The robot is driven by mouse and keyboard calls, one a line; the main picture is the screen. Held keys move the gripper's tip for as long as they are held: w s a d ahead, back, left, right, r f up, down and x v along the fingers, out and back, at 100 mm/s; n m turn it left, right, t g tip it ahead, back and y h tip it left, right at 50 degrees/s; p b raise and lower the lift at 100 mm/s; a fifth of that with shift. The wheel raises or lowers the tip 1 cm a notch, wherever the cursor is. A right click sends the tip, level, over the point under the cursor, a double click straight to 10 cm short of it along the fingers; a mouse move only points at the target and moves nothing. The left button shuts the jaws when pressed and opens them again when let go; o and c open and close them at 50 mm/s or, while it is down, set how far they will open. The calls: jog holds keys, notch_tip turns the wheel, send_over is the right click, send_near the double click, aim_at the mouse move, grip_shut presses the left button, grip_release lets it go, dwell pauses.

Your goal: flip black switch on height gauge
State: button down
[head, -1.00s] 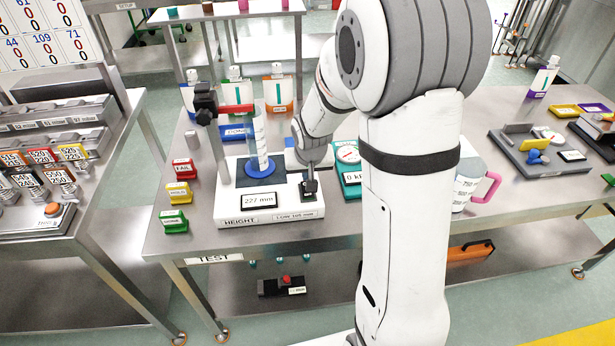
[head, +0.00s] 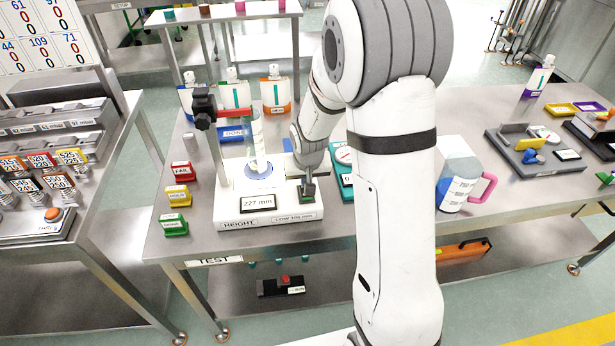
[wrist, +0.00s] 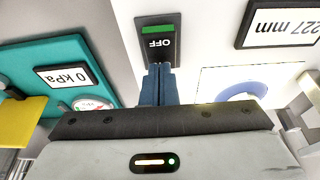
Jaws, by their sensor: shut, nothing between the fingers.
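The height gauge (head: 236,215) is a white base on the table with a display reading 227 mm (head: 258,203), a post and a red arm. In the wrist view its black switch (wrist: 157,42) shows a green strip at one end and the word OFF. My gripper (wrist: 158,72) is shut and empty, its blue-grey fingertips at the switch's lower edge in the wrist view. I cannot tell whether they touch it. A clear bottle (head: 256,150) stands on the gauge.
A teal pressure gauge (wrist: 75,75) reading 0 kPa stands close beside the height gauge. Red (head: 182,171), yellow (head: 178,196) and green (head: 173,224) blocks lie left of it. A jug with a pink handle (head: 483,188) stands to the right. Several bottles stand behind.

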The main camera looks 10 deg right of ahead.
jog(key=shift+s, duration=0.15)
jog(key=shift+s+a+r, duration=0.15)
jog(key=shift+s, duration=0.55)
jog(key=shift+r, duration=0.15)
notch_tip(320, 180, up, 14)
jog(key=p, duration=0.1)
jog(key=shift+w, duration=0.3)
jog(key=shift+f, duration=0.2)
jog(key=s+r, duration=0.2)
jog(key=s, duration=0.9)
jog(key=s+d+r+n, duration=0.1)
jog(key=s+r, duration=0.1)
jog(key=s, duration=1)
jog(key=shift+d+r, duration=0.2)
jog(key=shift+r, duration=0.15)
